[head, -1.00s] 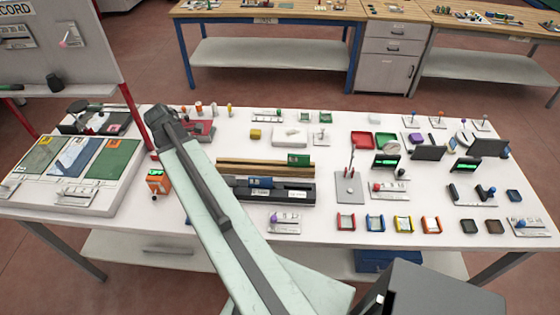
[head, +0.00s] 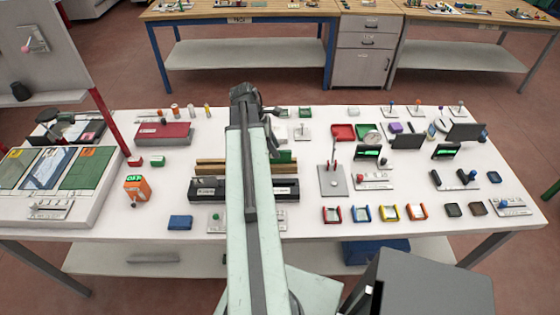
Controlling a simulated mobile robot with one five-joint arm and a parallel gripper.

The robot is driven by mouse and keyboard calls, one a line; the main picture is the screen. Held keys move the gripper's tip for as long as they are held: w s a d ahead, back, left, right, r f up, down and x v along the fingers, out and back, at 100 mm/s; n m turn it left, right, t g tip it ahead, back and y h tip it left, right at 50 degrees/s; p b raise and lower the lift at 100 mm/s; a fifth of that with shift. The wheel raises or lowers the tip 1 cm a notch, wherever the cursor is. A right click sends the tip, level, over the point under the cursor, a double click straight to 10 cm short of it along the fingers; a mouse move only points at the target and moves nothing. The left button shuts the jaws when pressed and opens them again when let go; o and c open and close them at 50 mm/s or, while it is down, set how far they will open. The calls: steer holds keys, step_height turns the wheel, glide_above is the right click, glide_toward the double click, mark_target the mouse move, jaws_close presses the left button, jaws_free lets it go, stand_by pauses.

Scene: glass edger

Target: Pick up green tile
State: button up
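I cannot tell for certain which green piece is the green tile. A green rectangular piece (head: 286,156) stands at the wooden rail, partly hidden behind my arm. A small green block (head: 157,161) lies on the white table left of the rail. Another small green piece (head: 305,112) is at the table's back. My arm reaches across the middle of the table, and my gripper (head: 268,128) is at its far end, seen from behind near the rail's back side. Its fingers are mostly hidden by the arm, so I cannot see whether they are open or hold anything.
The wooden rail (head: 212,166) and a black edging fixture (head: 215,190) lie under my arm. An orange device (head: 137,189) and a blue block (head: 180,222) are to the left. A lever stand (head: 333,181), dark screens and several coloured holders crowd the right.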

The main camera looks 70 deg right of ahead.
mark_target(280, 159)
steer(key=b+x, duration=0.4)
steer(key=x, duration=0.1)
steer(key=shift+w+d+f+b, duration=0.15)
steer(key=shift+b, duration=0.2)
steer(key=shift+r, duration=0.2)
jaws_close()
stand_by(0.8)
